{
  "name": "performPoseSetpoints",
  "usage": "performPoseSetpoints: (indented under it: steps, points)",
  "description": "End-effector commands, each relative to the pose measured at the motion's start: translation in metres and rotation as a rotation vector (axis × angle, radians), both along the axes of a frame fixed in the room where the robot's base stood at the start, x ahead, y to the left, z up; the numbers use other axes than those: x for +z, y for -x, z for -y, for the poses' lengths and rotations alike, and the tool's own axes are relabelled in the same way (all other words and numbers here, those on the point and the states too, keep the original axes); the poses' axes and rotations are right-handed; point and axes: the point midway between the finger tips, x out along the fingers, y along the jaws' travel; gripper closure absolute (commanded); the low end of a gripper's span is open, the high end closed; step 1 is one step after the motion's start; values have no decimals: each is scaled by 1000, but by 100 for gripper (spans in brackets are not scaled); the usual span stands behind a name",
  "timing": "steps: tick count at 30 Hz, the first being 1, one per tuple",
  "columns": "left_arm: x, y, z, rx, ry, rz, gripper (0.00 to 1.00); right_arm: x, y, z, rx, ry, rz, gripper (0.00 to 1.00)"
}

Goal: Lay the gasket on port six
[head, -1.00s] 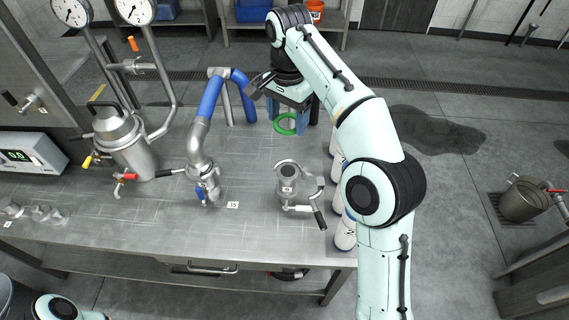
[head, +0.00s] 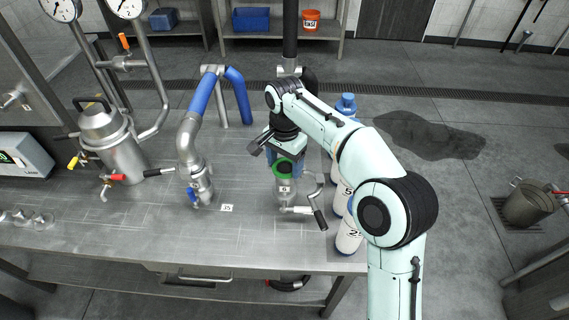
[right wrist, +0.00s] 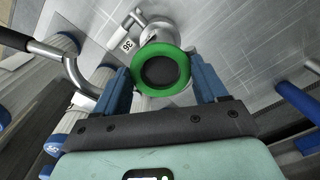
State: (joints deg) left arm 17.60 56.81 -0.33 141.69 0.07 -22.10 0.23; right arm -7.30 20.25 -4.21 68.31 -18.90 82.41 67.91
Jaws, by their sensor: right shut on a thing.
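The green ring gasket (head: 288,163) is held by my right gripper (head: 286,158), just over a short steel port (head: 288,198) on the table. In the right wrist view the gasket (right wrist: 160,94) sits between the blue fingers of the right gripper (right wrist: 162,80), which are shut on it. The port's dark opening shows through the ring, roughly centred. I cannot tell whether the ring touches the port's rim, most of which it hides. A tag beside the port (right wrist: 127,45) seems to read 36. My left gripper is not in view.
A second steel fitting (head: 201,185) with a blue hose and tag 35 (head: 227,208) stands to the left. The port's black-handled lever (head: 318,217) sticks out right. White bottles (head: 348,236) line the right table edge.

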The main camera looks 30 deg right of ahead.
Motion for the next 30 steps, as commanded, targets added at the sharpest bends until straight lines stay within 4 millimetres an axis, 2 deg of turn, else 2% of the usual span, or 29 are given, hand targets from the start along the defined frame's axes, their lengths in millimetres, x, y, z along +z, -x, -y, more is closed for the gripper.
performPoseSetpoints:
  steps: [10,11,13,23,26,30]
  points:
    - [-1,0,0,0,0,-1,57,-3,0,0,0,0,1,57]
    - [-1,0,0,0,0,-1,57,-3,0,0,0,0,1,25]
    - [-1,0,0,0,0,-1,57,-2,0,0,0,0,1,3]
    - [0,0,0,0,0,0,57,0,0,0,0,0,2,3]
    - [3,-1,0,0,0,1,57,9,-1,0,0,0,3,3]
    - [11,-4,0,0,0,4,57,36,-1,0,0,0,7,3]
